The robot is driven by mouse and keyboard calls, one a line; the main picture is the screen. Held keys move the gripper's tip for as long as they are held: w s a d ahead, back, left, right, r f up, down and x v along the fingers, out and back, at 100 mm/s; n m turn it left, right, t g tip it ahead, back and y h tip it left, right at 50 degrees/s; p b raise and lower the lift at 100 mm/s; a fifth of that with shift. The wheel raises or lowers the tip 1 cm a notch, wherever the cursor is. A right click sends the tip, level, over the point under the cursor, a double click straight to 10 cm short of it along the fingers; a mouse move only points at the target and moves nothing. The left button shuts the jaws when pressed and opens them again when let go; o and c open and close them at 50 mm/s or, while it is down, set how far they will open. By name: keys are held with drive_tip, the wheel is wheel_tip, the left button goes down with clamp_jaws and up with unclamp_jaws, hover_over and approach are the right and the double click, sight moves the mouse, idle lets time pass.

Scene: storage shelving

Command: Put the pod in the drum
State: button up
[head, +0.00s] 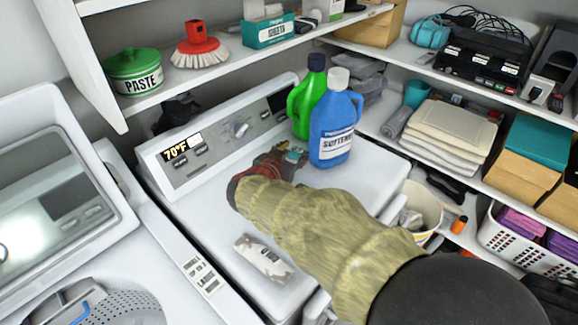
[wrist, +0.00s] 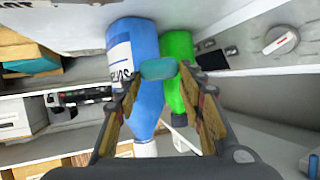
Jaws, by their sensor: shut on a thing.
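The pod is a small teal block (wrist: 158,69) held between the two fingertips of my gripper (wrist: 160,80) in the wrist view. In the head view my gripper (head: 291,156) is over the white machine top, just left of the blue bottle, and a bit of the teal pod (head: 302,150) shows at its tip. My sleeved arm hides part of the machine top. The drum (head: 122,306) is a perforated grey tub in the open machine at the lower left, only partly in view, well away from my gripper.
A blue softener bottle (head: 335,120) and a green bottle (head: 308,100) stand close beside my gripper. A crumpled white-and-brown packet (head: 263,258) lies on the machine top. The raised lid (head: 58,185) stands behind the drum. Shelves (head: 225,70) run above and to the right.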

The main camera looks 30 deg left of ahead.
drive_tip(key=w+a+f, duration=0.1)
drive_tip(key=f, duration=0.1)
drive_tip(key=w+a+f+b, duration=0.1)
drive_tip(key=w+f, duration=0.1)
drive_tip(key=w+a+f, duration=0.1)
drive_tip(key=f, duration=0.1)
drive_tip(key=shift+w+a+f, duration=0.15)
drive_tip(key=shift+w+a, duration=0.2)
drive_tip(key=shift+a, duration=0.05)
drive_tip(key=shift+w+a+f+b, duration=0.1)
drive_tip(key=shift+f+b, duration=0.55)
drive_tip(key=shift+f, duration=1)
drive_tip(key=shift+f+b, duration=0.15)
drive_tip(key=shift+b, duration=0.2)
drive_tip(key=o, duration=1)
drive_tip(key=shift+r+p, duration=0.3)
drive_tip(key=shift+p, duration=0.25)
drive_tip(key=p+v, duration=0.1)
drive_tip(key=v, duration=1.1)
drive_tip(key=shift+p, duration=0.3)
